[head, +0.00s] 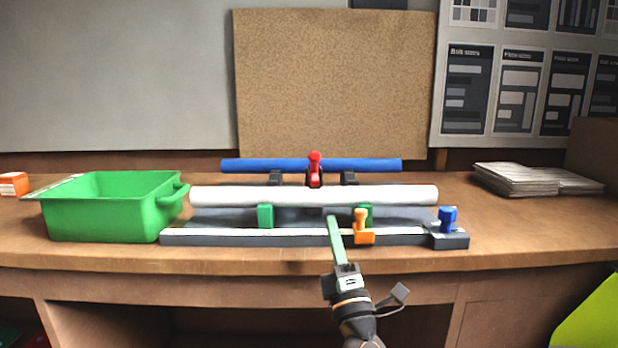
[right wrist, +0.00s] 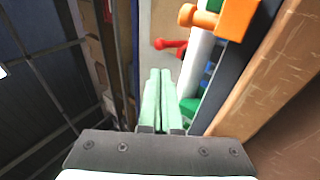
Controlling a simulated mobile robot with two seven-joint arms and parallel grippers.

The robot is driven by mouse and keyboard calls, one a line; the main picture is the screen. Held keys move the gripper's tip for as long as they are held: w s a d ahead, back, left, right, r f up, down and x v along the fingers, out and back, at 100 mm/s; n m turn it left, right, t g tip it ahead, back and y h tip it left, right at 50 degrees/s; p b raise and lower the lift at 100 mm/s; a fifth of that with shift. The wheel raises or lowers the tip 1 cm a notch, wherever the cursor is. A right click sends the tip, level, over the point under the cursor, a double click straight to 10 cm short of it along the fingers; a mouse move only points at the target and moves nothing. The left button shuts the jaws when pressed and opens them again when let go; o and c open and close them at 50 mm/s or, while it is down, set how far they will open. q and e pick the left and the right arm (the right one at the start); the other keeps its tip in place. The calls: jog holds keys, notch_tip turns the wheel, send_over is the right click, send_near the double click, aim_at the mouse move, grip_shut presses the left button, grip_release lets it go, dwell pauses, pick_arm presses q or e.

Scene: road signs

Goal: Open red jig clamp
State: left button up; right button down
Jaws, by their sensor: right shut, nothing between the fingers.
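The red jig clamp (head: 315,168) stands upright at the middle of the blue tube (head: 250,165), at the back of the jig (head: 200,233). Its red handle also shows in the right wrist view (right wrist: 171,45), beyond my fingertips. My right gripper (head: 332,218) is shut and empty. It comes in from the front edge, its green fingers pointing at the jig, just left of the orange clamp (head: 362,226). In the right wrist view its fingertips (right wrist: 160,72) lie together, apart from the red handle. My left gripper is not in view.
A white tube (head: 310,195) on green supports (head: 265,215) lies in front of the red clamp. A blue clamp (head: 448,219) stands at the jig's right end. A green bin (head: 105,220) is at the left. The table's right side is clear before the paper stack (head: 515,180).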

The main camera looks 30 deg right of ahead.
jog(key=shift+r, duration=0.1)
jog(key=p, duration=0.3)
send_near(315, 162)
jog(key=x, duration=0.5)
jog(key=shift+w+d+r, duration=0.1)
jog(key=shift+r, duration=0.1)
jog(key=shift+x, duration=0.75)
